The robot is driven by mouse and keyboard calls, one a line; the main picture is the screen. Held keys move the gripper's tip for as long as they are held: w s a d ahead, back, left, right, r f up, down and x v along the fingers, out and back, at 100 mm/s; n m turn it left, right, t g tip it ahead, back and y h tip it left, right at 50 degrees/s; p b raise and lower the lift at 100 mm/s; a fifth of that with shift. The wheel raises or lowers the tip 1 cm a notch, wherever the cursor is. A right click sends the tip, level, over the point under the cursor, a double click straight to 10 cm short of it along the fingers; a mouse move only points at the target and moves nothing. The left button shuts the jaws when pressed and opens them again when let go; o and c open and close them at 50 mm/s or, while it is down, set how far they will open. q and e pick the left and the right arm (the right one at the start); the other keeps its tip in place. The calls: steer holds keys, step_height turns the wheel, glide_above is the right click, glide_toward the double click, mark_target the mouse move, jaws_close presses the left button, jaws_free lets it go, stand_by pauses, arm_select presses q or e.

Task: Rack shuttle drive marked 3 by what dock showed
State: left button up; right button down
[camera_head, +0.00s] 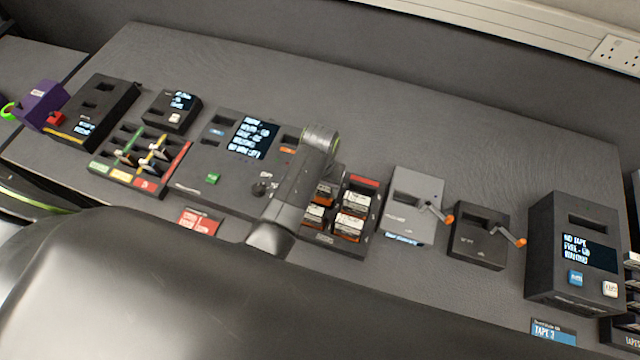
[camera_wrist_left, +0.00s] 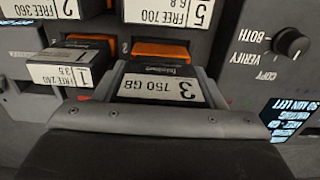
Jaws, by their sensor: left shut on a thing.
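The drive marked 3 (camera_wrist_left: 160,90) has a white label and sits between the two dark fingers of my left gripper (camera_wrist_left: 160,100) in the left wrist view. The gripper is shut on it. In the head view my left gripper (camera_head: 322,172) is over the left side of the black drive rack (camera_head: 372,222), which holds several orange and white drives; the held drive cannot be made out there. The dock (camera_head: 195,165) stands left of the rack, with a lit screen (camera_head: 252,138) too small to read surely. Whether drive 3 touches a slot cannot be told. My right gripper is not in view.
A drive marked 1 (camera_wrist_left: 65,72) lies close beside the held drive, and a drive marked 5 (camera_wrist_left: 170,10) is just beyond. Two units with orange-tipped levers (camera_head: 415,205) (camera_head: 480,237) and a tape unit (camera_head: 570,215) stand right. The table behind is clear.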

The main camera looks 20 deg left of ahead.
arm_select(q)
steer(key=shift+f, duration=2)
stand_by(1.5)
steer(key=o, duration=1.6)
steer(key=shift+r, duration=3.75)
steer(key=shift+s+f, duration=0.1)
